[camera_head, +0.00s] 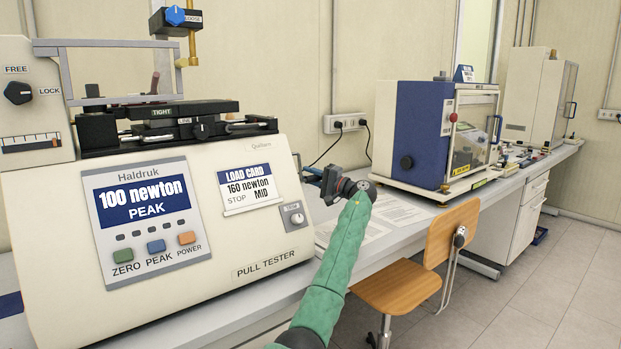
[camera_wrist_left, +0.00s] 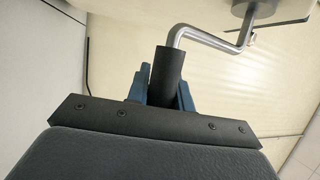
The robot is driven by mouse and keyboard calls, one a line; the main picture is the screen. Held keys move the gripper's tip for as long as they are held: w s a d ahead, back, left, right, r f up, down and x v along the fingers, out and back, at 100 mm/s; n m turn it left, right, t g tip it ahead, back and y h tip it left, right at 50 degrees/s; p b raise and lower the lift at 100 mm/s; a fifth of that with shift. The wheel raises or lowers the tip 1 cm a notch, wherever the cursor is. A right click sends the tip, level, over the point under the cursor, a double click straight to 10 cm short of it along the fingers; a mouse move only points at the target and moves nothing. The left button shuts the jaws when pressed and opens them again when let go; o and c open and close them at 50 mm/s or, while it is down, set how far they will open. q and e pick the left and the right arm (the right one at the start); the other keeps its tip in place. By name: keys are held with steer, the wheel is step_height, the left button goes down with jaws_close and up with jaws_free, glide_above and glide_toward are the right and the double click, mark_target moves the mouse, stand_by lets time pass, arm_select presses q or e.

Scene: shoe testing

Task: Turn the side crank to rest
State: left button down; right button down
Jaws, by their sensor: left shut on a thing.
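The side crank shows in the left wrist view. It has a dark cylindrical grip (camera_wrist_left: 167,72), a bent bright metal rod (camera_wrist_left: 205,36) and a grey hub (camera_wrist_left: 255,10) on a pale panel. My left gripper (camera_wrist_left: 162,90) has its blue fingers on either side of the grip, shut on it. In the head view my left gripper (camera_head: 331,186), on a green-sleeved arm, is at the right side of the cream pull tester (camera_head: 225,252). The crank is not clearly visible there. The tester's screen (camera_head: 143,200) reads 100 newton, PEAK. My right gripper is not in view.
A wooden chair (camera_head: 405,287) stands in front of the bench, right of my arm. Papers (camera_head: 390,212) lie on the bench (camera_head: 440,215) behind the gripper. A blue and white cabinet machine (camera_head: 420,135) stands further right. A wall socket (camera_head: 345,123) with cables is behind.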

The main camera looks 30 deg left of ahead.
arm_select(q)
steer(key=shift+d+r, duration=0.1)
steer(key=shift+r, duration=0.55)
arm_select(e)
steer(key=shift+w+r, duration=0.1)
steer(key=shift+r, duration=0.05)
arm_select(q)
steer(key=c, duration=1.2)
jaws_free()
steer(key=shift+d, duration=0.15)
steer(key=shift+c, duration=0.2)
steer(key=shift+f, duration=0.1)
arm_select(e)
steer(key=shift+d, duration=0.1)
arm_select(q)
steer(key=shift+f, duration=0.15)
steer(key=shift+d+f, duration=0.15)
steer(key=shift+d, duration=0.3)
steer(key=d+f+b, duration=0.1)
steer(key=d, duration=0.5)
steer(key=shift+w+d+b, duration=0.2)
steer(key=shift+d+b, duration=0.1)
steer(key=shift+d, duration=0.05)
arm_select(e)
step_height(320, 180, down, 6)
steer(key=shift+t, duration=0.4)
